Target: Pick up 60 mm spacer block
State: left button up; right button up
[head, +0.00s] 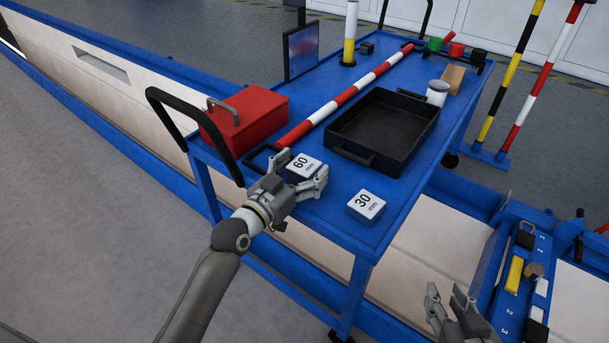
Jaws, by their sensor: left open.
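The 60 mm spacer block (304,165) is a small pale block with a dark "60 mm" label. It lies on the blue cart top (318,213) near the front left edge. My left gripper (305,171) is open, with its fingers to either side of the block, one at its left and one at its lower right. I cannot tell whether the fingers touch it. Part of the block is hidden by the gripper. A similar block marked "30 mm" (366,206) lies to the right. My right gripper (450,298) is at the bottom right, away from the cart, with its fingers apart and empty.
A red toolbox (252,112) and a cart handle (190,125) stand left of the block. A red and white pole (345,95) lies behind it. A black tray (400,107) sits behind right. Blue bench parts (515,290) are at the right.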

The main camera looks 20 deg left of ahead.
pick_arm(q)
jog(key=shift+w+d, duration=0.1)
jog(key=shift+w, duration=0.3)
jog(key=c, duration=1.4)
jog(key=shift+r, duration=0.1)
